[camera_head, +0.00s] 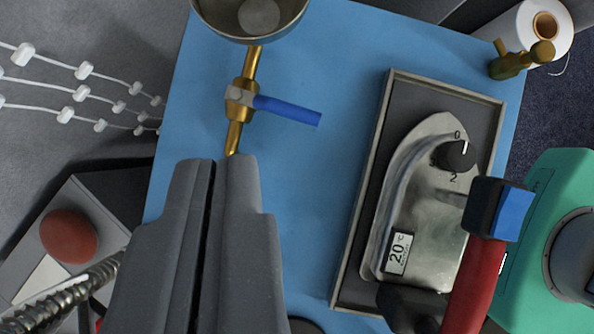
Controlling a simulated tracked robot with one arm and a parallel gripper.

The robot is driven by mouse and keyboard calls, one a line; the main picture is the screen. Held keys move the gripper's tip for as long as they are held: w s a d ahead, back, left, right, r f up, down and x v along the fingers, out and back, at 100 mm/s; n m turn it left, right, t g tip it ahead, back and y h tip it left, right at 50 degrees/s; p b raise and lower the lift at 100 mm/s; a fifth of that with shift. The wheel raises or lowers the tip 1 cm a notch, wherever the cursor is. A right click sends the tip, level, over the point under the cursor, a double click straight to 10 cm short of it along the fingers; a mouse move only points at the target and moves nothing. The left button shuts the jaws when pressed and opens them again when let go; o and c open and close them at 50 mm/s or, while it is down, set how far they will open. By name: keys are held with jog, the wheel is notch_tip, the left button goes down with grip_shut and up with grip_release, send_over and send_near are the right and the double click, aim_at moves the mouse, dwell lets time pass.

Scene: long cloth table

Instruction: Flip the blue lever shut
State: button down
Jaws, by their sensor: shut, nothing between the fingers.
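The blue lever (288,109) sits on a brass valve (240,95) in a brass pipe. The lever points to the right, roughly across the pipe, tilted slightly down in the picture. The pipe runs from a metal bowl (250,35) at the top edge down toward my gripper. My gripper (222,160) is shut and empty, its two grey fingers side by side. Its tips lie below the valve in the picture, apart from the lever, and hide the lower end of the pipe.
A green device (560,180) is far right. A red button (68,236) is left.

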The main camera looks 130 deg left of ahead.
notch_tip(320, 180, down, 6)
jog(key=a+m+g+h+p, duration=0.1)
jog(key=a+m+g+p, duration=0.1)
jog(key=a+m+g, duration=0.1)
jog(key=m+b, duration=0.1)
jog(key=b, duration=0.1)
send_near(297, 118)
jog(key=shift+p+x, duration=0.6)
jog(key=shift+x, duration=2.85)
jog(key=shift+f, duration=0.1)
